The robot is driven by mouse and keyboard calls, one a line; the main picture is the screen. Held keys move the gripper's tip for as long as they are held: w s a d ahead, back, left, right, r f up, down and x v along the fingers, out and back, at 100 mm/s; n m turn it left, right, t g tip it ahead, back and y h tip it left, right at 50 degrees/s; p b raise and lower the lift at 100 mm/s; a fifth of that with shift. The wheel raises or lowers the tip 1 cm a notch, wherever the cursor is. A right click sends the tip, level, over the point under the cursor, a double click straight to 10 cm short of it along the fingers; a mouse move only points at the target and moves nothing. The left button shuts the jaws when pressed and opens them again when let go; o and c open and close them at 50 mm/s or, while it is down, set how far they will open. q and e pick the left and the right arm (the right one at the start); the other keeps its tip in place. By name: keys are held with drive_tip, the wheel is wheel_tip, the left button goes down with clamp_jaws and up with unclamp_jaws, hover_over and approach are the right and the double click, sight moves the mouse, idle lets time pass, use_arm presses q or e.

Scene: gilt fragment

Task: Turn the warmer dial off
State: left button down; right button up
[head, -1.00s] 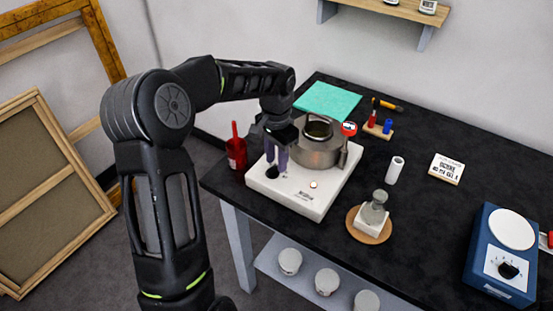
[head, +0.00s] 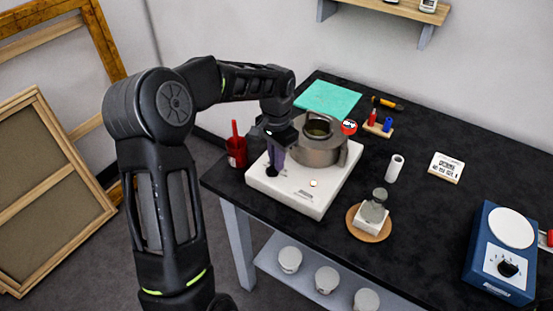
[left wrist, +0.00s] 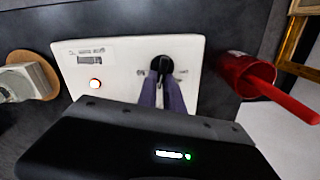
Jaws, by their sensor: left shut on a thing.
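The warmer is a white box (head: 318,202) near the table's left front corner, with a metal pot (head: 318,152) on top. Its black dial (left wrist: 161,64) sits on the front panel, with small marks on both sides. A small round light (left wrist: 95,85) on the panel looks pale with an orange rim. My left gripper (left wrist: 163,82) has its purple fingers shut on the dial, one on each side. In the head view the fingers partly hide the dial (head: 271,171). My right gripper is not in view.
A red cup (head: 236,152) with a red stick stands just left of the warmer. A jar on a white block (head: 370,220) stands on a round wooden mat to the right. A blue device (head: 500,255) is at far right. The table between is mostly clear.

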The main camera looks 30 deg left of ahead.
use_arm(q)
drive_tip(key=shift+n, duration=0.4)
drive_tip(key=n+b, duration=0.2)
drive_tip(key=n, duration=0.1)
drive_tip(key=shift+w+a, duration=0.1)
drive_tip(key=shift+a, duration=0.15)
drive_tip(key=n, duration=0.4)
drive_tip(key=n+b, duration=0.1)
drive_tip(key=shift+a+n, duration=0.35)
drive_tip(key=shift+n, duration=0.05)
drive_tip(key=n, duration=0.4)
drive_tip(key=shift+s+a+r, duration=0.1)
drive_tip(key=shift+s+a, duration=0.15)
drive_tip(key=shift+s, duration=0.1)
drive_tip(key=shift+s+a+n, duration=0.1)
drive_tip(key=shift+s+n, duration=0.05)
drive_tip(key=shift+n, duration=0.95)
drive_tip(key=shift+s+n, duration=0.1)
drive_tip(key=shift+n, duration=1)
drive_tip(key=c, duration=1.5)
unclamp_jaws()
drive_tip(key=shift+b, duration=0.3)
